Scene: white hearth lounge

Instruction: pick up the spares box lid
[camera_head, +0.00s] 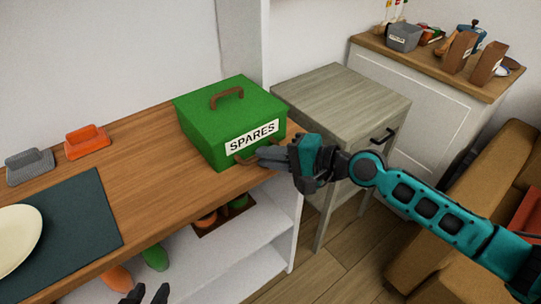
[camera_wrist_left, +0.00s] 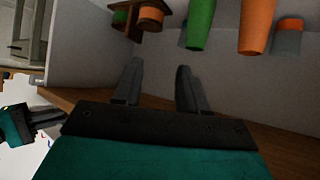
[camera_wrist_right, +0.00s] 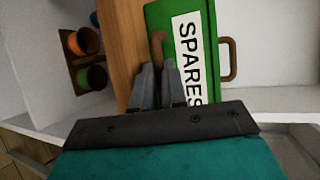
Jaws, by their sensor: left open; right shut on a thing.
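The green spares box (camera_head: 228,143) stands on the wooden counter near its right end, with a white SPARES label on its front. Its lid (camera_head: 202,103) is on top, closed, with a brown handle (camera_head: 227,96); that handle also shows in the right wrist view (camera_wrist_right: 232,60). My right gripper (camera_head: 264,157) is at the box's front, shut on the lower brown front handle (camera_wrist_right: 158,42), which the fingers partly hide. My left gripper (camera_head: 149,292) is open and empty, low in front of the counter; the left wrist view shows its spread fingers (camera_wrist_left: 159,72).
A grey holder (camera_head: 30,170) and an orange one (camera_head: 87,146) stand at the counter's back left. A dark mat (camera_head: 85,215) with a cream plate (camera_head: 14,238) lies at left. A cabinet (camera_head: 345,95) is right of the box. Cups stand on the shelf below.

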